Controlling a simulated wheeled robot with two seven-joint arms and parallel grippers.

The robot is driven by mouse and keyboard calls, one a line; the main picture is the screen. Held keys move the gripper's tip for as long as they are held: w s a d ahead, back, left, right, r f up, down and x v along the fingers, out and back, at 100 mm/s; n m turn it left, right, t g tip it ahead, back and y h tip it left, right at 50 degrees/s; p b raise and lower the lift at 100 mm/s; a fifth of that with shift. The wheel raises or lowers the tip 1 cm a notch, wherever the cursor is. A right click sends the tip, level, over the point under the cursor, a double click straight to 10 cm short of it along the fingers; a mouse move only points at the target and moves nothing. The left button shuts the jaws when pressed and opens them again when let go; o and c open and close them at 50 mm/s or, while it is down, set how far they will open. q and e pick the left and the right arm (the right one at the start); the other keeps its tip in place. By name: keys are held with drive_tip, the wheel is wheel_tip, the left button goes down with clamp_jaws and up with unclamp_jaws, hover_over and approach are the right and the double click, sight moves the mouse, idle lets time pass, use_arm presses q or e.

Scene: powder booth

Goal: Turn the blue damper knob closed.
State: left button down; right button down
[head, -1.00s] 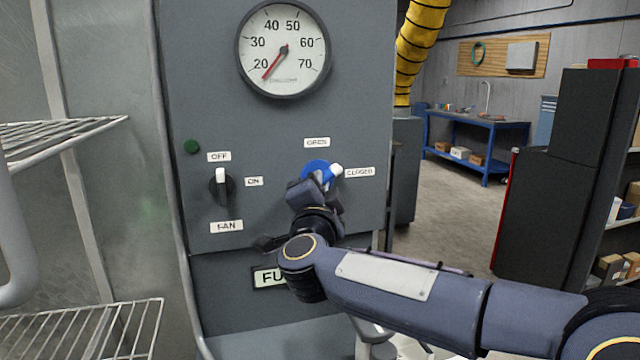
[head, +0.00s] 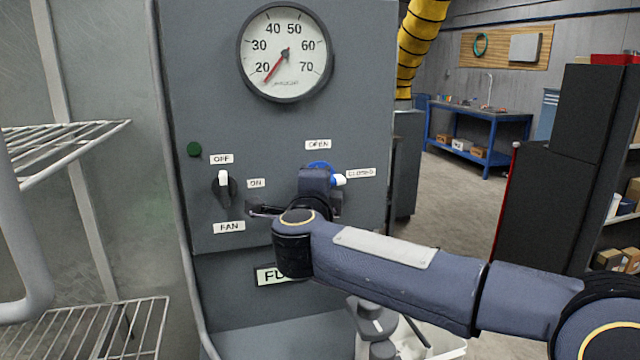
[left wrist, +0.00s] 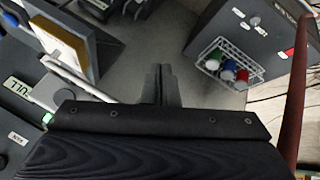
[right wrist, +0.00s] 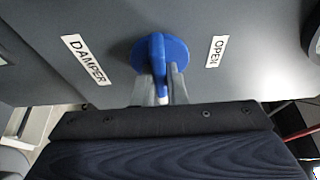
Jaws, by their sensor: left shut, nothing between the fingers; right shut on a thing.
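The blue damper knob (head: 319,166) is on the grey panel, mostly hidden behind my right gripper in the head view. Its white pointer (head: 339,180) points right, roughly level, toward the CLOSED label (head: 360,173). The OPEN label (head: 318,145) is above the knob. In the right wrist view, the blue knob (right wrist: 162,50) has its raised grip between the fingertips of my right gripper (right wrist: 160,88), which is shut on it. My left gripper (left wrist: 161,84) is shut and empty in the left wrist view, away from the knob.
The fan switch (head: 223,188) is left of the knob, below a green button (head: 194,149). A round dial gauge (head: 285,52) is above. Wire racks (head: 65,140) stand at the left. The left wrist view shows a wire basket (left wrist: 228,62) with coloured items.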

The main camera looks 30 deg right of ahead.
idle(0.3)
drive_tip(key=c, duration=1.5)
unclamp_jaws()
drive_tip(key=shift+o, duration=0.2)
drive_tip(key=v, duration=0.7)
drive_tip(key=shift+s+a, duration=0.25)
drive_tip(key=shift+s, duration=0.05)
